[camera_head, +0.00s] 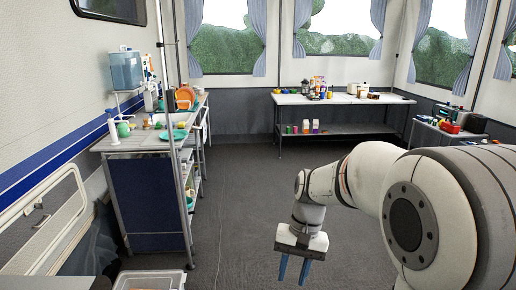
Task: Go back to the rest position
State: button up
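My gripper (293,270) hangs over the open grey floor (240,215), pointing down, with two blue fingers. The fingers are apart with a gap between them, and nothing shows in the gap. My white arm reaches in from the right edge and bends down at the wrist. The gripper is clear of all furniture.
A kitchen counter (148,143) with dishes and a water tank (126,70) stands at the left. A long white table (340,100) with bottles and jars is at the back. A small side table (440,130) is at the right. A clear bin (150,281) is at bottom left.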

jog(key=s+d+r+n+t+h+p, duration=0.1)
jog(key=s+d+r+t+p, duration=0.4)
jog(key=s+r, duration=0.6)
jog(key=shift+s+d+n+h+p, duration=0.45)
jog(key=shift+s+d+p, duration=0.25)
jog(key=shift+d+p, duration=0.45)
